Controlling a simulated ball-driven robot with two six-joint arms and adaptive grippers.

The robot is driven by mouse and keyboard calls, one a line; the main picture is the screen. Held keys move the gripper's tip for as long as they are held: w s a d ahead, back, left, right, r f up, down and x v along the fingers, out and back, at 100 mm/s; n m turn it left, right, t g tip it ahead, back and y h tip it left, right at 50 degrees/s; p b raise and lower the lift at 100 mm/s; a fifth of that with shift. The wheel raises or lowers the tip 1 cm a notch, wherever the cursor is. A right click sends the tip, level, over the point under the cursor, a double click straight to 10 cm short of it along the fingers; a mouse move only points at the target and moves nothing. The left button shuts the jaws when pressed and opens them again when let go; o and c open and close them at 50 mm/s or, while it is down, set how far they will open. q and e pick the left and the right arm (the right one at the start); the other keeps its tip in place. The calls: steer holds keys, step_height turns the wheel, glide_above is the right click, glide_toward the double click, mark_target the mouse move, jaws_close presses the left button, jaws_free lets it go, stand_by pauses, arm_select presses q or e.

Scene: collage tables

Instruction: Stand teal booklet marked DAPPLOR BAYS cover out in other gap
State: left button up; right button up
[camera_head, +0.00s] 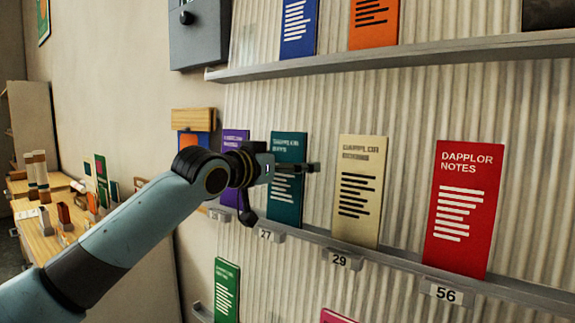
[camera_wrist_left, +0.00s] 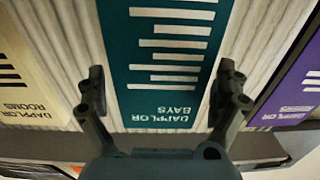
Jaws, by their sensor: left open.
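The teal booklet (camera_head: 287,205) stands upright, cover out, on the middle ledge above the tag 27. In the left wrist view the teal booklet (camera_wrist_left: 165,50) appears upside down and reads DAPPLOR BAYS. My left gripper (camera_head: 281,190) is in front of it, open. In the left wrist view its two fingers (camera_wrist_left: 160,88) lie to either side of the booklet, apart from its edges. I cannot tell how deep they reach.
On the ledge (camera_head: 395,258) stand a purple booklet (camera_head: 233,143), a cream DAPPLOR ROOMS booklet (camera_head: 358,190) and a red DAPPLOR NOTES booklet (camera_head: 463,205). Blue (camera_head: 298,28) and orange (camera_head: 373,25) booklets stand above; a green one (camera_head: 226,290) stands below. A wooden table (camera_head: 45,240) is left.

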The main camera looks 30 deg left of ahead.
arm_select(q)
steer(key=s+r, duration=0.1)
steer(key=s, duration=1.1)
steer(key=shift+a, duration=0.3)
